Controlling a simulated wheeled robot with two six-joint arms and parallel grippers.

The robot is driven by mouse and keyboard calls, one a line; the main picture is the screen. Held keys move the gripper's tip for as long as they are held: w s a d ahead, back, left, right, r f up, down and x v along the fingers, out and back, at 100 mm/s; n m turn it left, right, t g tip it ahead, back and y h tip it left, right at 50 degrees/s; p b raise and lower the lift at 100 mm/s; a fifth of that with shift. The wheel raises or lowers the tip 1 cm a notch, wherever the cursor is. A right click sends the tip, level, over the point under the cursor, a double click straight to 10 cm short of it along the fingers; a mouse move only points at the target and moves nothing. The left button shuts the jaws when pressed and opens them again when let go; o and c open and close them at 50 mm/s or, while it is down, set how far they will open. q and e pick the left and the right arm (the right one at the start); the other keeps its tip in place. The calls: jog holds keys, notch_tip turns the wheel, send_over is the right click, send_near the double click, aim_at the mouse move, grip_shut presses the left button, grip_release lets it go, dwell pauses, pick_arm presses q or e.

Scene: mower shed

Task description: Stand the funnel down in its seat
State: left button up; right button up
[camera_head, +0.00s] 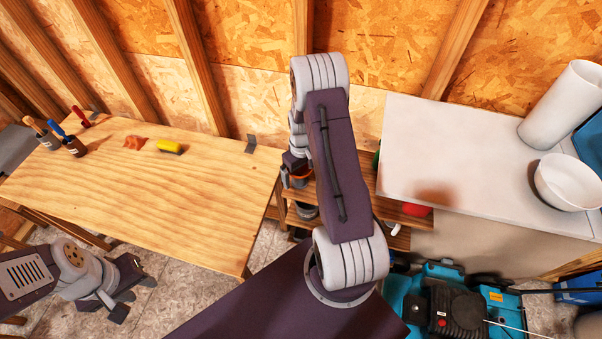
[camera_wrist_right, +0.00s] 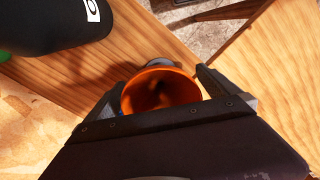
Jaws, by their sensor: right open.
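The orange funnel (camera_wrist_right: 160,92) shows in the right wrist view with its wide mouth facing the camera. My right gripper (camera_wrist_right: 165,85) is open, with one finger on each side of the funnel. A grey round rim (camera_wrist_right: 160,62) peeks out behind the funnel; I cannot tell whether it is the seat. In the head view a bit of the funnel (camera_head: 300,181) shows under my right gripper (camera_head: 294,168), at the wooden shelf. The funnel's lower end is hidden. My left gripper (camera_head: 132,295) is open and empty, low at the left, in front of the workbench.
The wooden workbench (camera_head: 150,190) holds tool cups, a yellow brush (camera_head: 170,147) and an orange piece. A white counter (camera_head: 450,150) with a bowl (camera_head: 568,182) and paper roll stands right. A dark bottle-like object (camera_wrist_right: 55,25) lies near the funnel. A blue mower (camera_head: 450,300) is below.

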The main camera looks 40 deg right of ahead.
notch_tip(320, 180, up, 9)
jog(key=shift+f+b, duration=0.1)
jog(key=shift+b, duration=0.75)
